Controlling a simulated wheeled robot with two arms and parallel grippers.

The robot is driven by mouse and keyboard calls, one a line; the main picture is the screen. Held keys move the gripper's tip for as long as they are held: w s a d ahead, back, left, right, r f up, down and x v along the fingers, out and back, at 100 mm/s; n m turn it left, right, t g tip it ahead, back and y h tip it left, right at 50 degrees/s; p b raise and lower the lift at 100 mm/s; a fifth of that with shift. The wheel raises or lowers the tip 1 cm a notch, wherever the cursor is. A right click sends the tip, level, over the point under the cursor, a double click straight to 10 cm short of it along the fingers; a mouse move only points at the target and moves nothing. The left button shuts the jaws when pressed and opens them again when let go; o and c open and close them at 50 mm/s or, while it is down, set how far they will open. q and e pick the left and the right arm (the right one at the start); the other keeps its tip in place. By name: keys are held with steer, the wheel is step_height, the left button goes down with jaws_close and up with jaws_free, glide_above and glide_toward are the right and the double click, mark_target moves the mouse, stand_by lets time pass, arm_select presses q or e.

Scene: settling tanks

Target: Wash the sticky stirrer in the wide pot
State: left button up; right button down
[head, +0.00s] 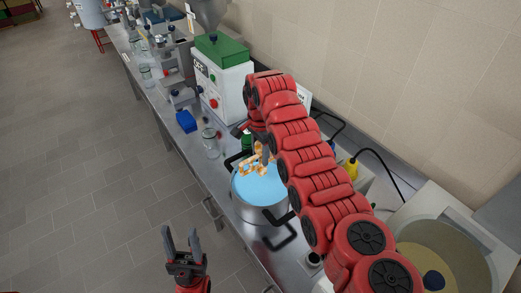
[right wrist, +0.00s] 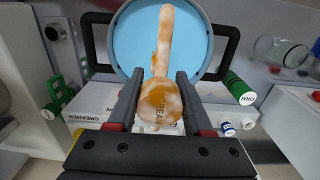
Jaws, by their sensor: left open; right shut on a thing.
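The wide pot (head: 258,214) stands on the steel counter, a metal pot with black handles and light blue liquid (head: 266,188) inside. It also shows at the top of the right wrist view, with the blue liquid (right wrist: 195,45). My right gripper (right wrist: 157,80) is shut on the stirrer (right wrist: 164,45), which is pale with orange-brown sticky patches. In the head view the stirrer (head: 253,163) lies over the far part of the pot's opening; I cannot tell whether it touches the liquid. My right arm partly hides that gripper. My left gripper (head: 182,245) is open and empty, left of the counter.
A clear jar (head: 210,143) and a blue item (head: 186,121) stand on the counter beyond the pot. A white machine with a green top (head: 222,48) is against the wall. A large basin (head: 440,255) is at the right. The floor at left is free.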

mark_target(260, 173)
steer(key=shift+w+f, duration=0.2)
steer(key=shift+f, duration=1.05)
steer(key=shift+s+f, duration=0.1)
steer(key=shift+f, duration=0.6)
step_height(260, 173, down, 6)
steer(key=b, duration=0.4)
step_height(260, 173, down, 6)
steer(key=b, duration=0.4)
steer(key=shift+r+b, duration=0.2)
steer(key=shift+b, duration=0.1)
steer(key=shift+r, duration=0.1)
steer(key=s+d+p, duration=0.1)
steer(key=p, duration=0.4)
steer(key=shift+p, duration=0.3)
